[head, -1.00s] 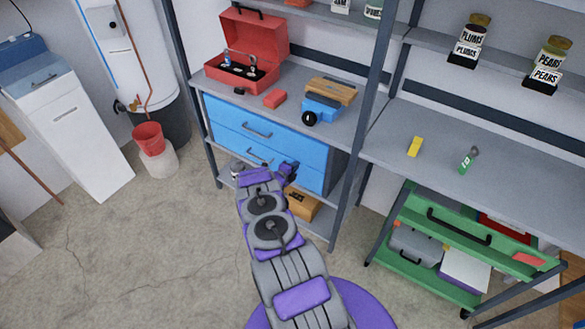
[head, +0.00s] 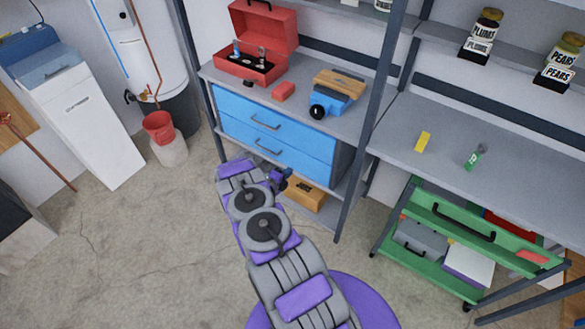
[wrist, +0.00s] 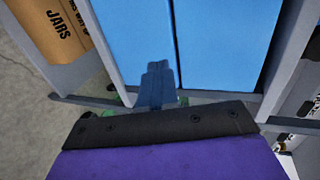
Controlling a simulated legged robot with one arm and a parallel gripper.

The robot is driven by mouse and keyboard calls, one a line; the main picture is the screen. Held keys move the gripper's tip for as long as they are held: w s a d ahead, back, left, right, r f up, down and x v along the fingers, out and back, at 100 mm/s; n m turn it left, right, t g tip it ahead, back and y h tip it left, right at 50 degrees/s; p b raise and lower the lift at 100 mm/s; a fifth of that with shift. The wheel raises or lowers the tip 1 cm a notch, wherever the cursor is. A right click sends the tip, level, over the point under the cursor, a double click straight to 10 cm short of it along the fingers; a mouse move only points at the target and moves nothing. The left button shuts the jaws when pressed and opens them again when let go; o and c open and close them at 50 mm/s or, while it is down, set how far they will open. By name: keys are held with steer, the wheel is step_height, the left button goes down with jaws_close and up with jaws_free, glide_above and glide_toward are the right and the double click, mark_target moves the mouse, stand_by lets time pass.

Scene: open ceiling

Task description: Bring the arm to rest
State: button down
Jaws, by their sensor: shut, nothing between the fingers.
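My gripper (head: 279,179) is in front of the blue drawer cabinet, at the end of my grey and purple arm in the head view. In the wrist view my gripper (wrist: 158,84) shows its narrow fingers together, with nothing between them. The blue drawers (head: 272,138) appear closed in the head view. They fill the upper middle of the wrist view (wrist: 215,40). My gripper appears apart from the drawer fronts, though the exact gap cannot be told.
A cardboard box (head: 305,196) sits on the low shelf near my gripper. A red toolbox (head: 257,45) stands open on the shelf above the drawers. A green cart (head: 450,240) is at right. The concrete floor (head: 130,240) at left is clear.

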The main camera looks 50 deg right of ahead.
steer(key=w+a+r+n+t+y, duration=0.65)
steer(key=w+a+r+n, duration=0.25)
steer(key=w+a+r, duration=0.8)
steer(key=s+a+r+n+y, duration=0.1)
steer(key=a+r+n+y, duration=0.35)
steer(key=a+r, duration=0.4)
steer(key=s+a+r+n+y, duration=0.1)
steer(key=a+r+n+y, duration=0.3)
steer(key=a, duration=0.8)
steer(key=s+a+r+n+g+y, duration=0.1)
steer(key=s+a+r+n+g, duration=0.1)
steer(key=s+a+r+n, duration=0.45)
steer(key=s+a+r+n+g, duration=0.2)
steer(key=s+a+r, duration=0.25)
steer(key=s, duration=0.55)
steer(key=s+r+n+g, duration=0.1)
steer(key=s+n, duration=0.2)
steer(key=s, duration=0.7)
steer(key=s+r+n+g+h, duration=0.1)
steer(key=s+r+n+g, duration=0.1)
steer(key=s, duration=0.8)
steer(key=s+r+n+g, duration=0.1)
steer(key=s+n, duration=0.3)
steer(key=s, duration=0.6)
steer(key=shift+s+d+r+g+h, duration=0.2)
steer(key=shift+d+r+g+h, duration=0.15)
steer(key=shift+g, duration=0.4)
